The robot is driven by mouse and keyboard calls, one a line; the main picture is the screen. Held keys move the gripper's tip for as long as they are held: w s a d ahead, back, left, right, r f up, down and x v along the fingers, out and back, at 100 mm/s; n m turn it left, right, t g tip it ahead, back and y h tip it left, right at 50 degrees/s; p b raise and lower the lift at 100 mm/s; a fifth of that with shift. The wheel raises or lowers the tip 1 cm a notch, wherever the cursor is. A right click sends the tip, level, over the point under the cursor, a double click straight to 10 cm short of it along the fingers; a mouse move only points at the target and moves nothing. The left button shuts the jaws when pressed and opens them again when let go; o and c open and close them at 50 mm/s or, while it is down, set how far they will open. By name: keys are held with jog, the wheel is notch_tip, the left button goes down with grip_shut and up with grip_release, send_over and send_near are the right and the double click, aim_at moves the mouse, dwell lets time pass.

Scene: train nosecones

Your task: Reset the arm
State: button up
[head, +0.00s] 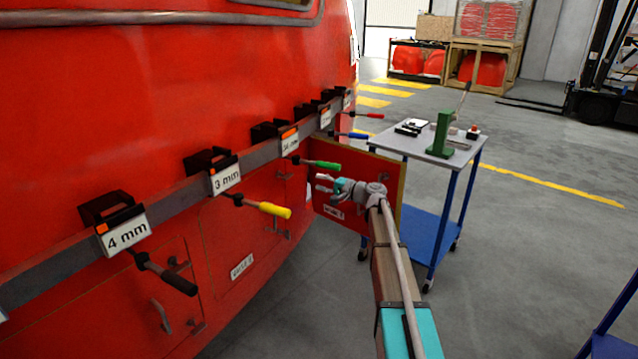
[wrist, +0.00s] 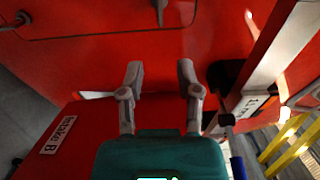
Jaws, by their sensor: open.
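My gripper (head: 326,187) is at the end of my outstretched arm in the head view, in front of an open red hatch panel and to the right of the red nosecone (head: 150,100). In the wrist view my gripper (wrist: 160,75) has its two fingers apart with nothing between them. Red bodywork lies beyond the fingertips. I cannot tell the exact gap between the fingertips and the red surface.
A grey rail (head: 185,205) along the nosecone carries black clamps with coloured handles, including a yellow handle (head: 274,210) and a green handle (head: 320,164). A blue trolley (head: 468,185) with tools stands right of my arm. Open floor (head: 540,230) lies further right.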

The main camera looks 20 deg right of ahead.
jog(key=s+a+f+n+g+h, duration=0.2)
jog(key=s+a+f+n+g, duration=0.15)
jog(key=s+a+f, duration=0.55)
jog(key=s+a+f+n+g+h, duration=0.2)
jog(key=s+f+g+h, duration=0.2)
jog(key=s, duration=0.7)
jog(key=s+a+f+n+g+h, duration=0.1)
jog(key=s+f+n+g+h, duration=0.2)
jog(key=s, duration=0.7)
jog(key=s+d+f+g+h, duration=0.1)
jog(key=s+h, duration=0.1)
jog(key=s, duration=0.2)
jog(key=s+d+f+g+h, duration=0.1)
jog(key=s+d+f+h, duration=0.1)
jog(key=s, duration=0.2)
notch_tip(320, 180, up, 12)
jog(key=p, duration=1.2)
jog(key=shift+s+r, duration=0.25)
